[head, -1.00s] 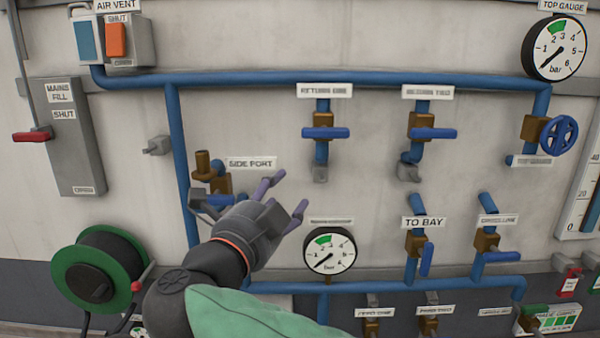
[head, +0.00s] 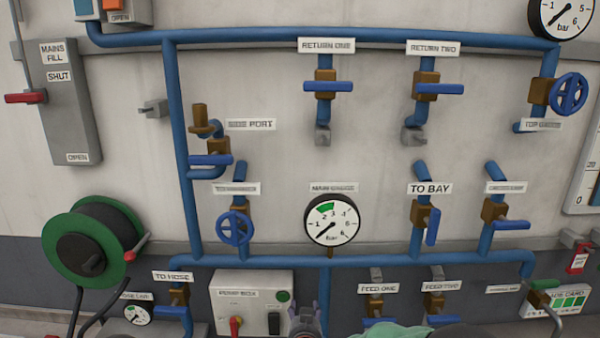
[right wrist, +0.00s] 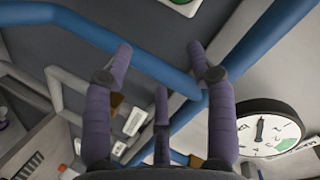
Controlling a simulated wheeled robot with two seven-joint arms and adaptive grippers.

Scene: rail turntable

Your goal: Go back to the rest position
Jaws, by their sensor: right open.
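My right gripper (head: 305,322) shows only in part at the bottom edge of the head view, in front of the pump box. A bit of my green sleeve shows to its right. In the right wrist view the purple fingers of my right gripper (right wrist: 160,72) are spread apart with nothing between them. Blue pipes and a round gauge (right wrist: 268,128) lie beyond the fingers there. The side port valve (head: 211,160) has its blue handle level, and the gripper is well away from it. My left gripper is not in view.
The wall carries blue pipes (head: 300,38), several valves and the main gauge (head: 332,220). A green hose reel (head: 90,250) is at left. The pump box (head: 252,302) is low down, close to the gripper. The mains fill panel (head: 70,105) is at upper left.

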